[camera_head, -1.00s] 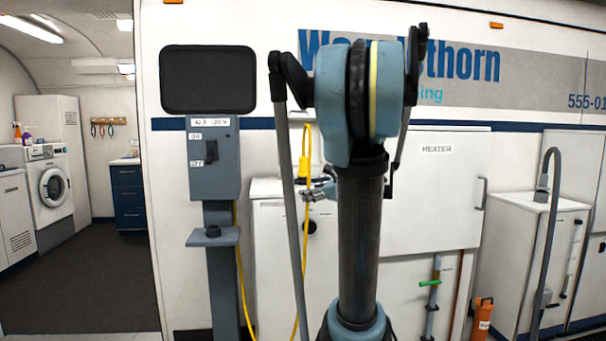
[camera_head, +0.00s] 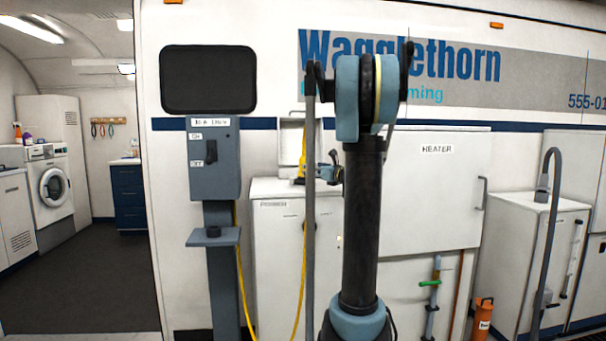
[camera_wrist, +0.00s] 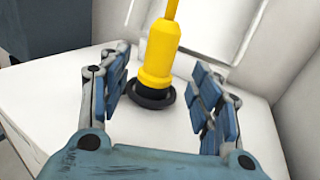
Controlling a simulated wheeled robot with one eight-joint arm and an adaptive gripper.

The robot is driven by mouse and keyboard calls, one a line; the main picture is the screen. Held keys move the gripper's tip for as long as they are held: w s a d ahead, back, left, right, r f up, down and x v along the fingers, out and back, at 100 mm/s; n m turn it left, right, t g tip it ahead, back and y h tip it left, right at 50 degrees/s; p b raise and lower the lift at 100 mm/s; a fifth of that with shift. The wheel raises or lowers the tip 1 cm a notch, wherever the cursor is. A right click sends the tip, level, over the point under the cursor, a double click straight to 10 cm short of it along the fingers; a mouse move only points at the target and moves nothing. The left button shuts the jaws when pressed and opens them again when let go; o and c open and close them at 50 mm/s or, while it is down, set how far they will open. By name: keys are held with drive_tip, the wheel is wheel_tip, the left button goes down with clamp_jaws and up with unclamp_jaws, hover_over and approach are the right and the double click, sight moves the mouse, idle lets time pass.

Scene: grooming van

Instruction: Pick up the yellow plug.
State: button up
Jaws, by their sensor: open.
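The yellow plug (camera_wrist: 159,55) stands roughly upright in the wrist view, its lower end black, meeting a dark ring on the white cabinet top. In the head view the plug (camera_head: 300,165) shows small, partly hidden behind my arm. My gripper (camera_wrist: 162,88) is open, with one blue-padded finger on each side of the plug's lower part. Gaps show between both fingers and the plug, wider on the right. In the head view my gripper (camera_head: 329,172) is just right of the plug, partly hidden by my arm.
The white cabinet (camera_head: 276,240) labelled POWER has a raised lid behind the plug. A yellow cable (camera_head: 241,275) hangs below. A grey switch post (camera_head: 214,160) with a small shelf stands left, the HEATER cabinet (camera_head: 430,200) right. Dark floor (camera_head: 80,285) is clear at left.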

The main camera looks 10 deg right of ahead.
drive_tip(key=shift+x, duration=3.85)
drive_tip(key=c, duration=1.4)
